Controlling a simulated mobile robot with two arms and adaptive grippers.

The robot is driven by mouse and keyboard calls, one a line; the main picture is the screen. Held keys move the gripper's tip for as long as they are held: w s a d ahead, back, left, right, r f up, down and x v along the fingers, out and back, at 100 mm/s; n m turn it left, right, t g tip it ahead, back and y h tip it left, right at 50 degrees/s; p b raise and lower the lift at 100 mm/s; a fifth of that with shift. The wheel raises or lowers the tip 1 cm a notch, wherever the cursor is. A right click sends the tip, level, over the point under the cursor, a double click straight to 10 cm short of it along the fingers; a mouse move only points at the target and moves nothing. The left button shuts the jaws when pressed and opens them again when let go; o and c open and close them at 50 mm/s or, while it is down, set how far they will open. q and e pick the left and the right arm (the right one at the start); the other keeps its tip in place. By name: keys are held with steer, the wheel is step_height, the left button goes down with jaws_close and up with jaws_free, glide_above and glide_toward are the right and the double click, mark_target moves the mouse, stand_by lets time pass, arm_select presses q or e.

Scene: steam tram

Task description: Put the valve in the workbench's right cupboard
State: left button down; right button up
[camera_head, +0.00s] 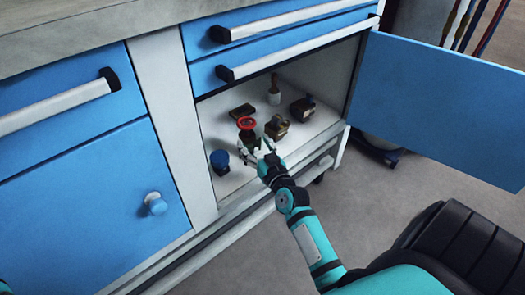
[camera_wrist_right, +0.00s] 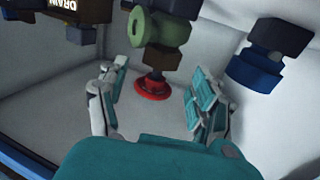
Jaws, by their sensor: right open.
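The valve (camera_head: 246,123), with a red handwheel on top, stands upright on the floor of the open right cupboard (camera_head: 235,186). In the right wrist view the picture is upside down; the red handwheel (camera_wrist_right: 152,87) and what looks like the valve's greenish round-ended body (camera_wrist_right: 153,32) show there. My right gripper (camera_head: 256,151) is open at the cupboard's front, just in front of the valve. In the wrist view its two fingers (camera_wrist_right: 159,90) lie apart to either side of the handwheel, with nothing visibly gripped. The fingers partly hide the valve's lower part in the head view. My left gripper is not in view.
A blue-topped object (camera_head: 219,160) stands left of the valve. A brassy block-like object (camera_head: 277,127), a dark object (camera_head: 303,107), a flat dark object (camera_head: 242,110) and a red-handled object (camera_head: 274,92) are close by. The blue cupboard door (camera_head: 440,100) stands wide open at right.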

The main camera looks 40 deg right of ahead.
steer(key=s+a+p, duration=0.1)
steer(key=s, duration=0.5)
steer(key=shift+p, duration=0.3)
steer(key=shift+a, duration=0.1)
steer(key=shift+r, duration=0.15)
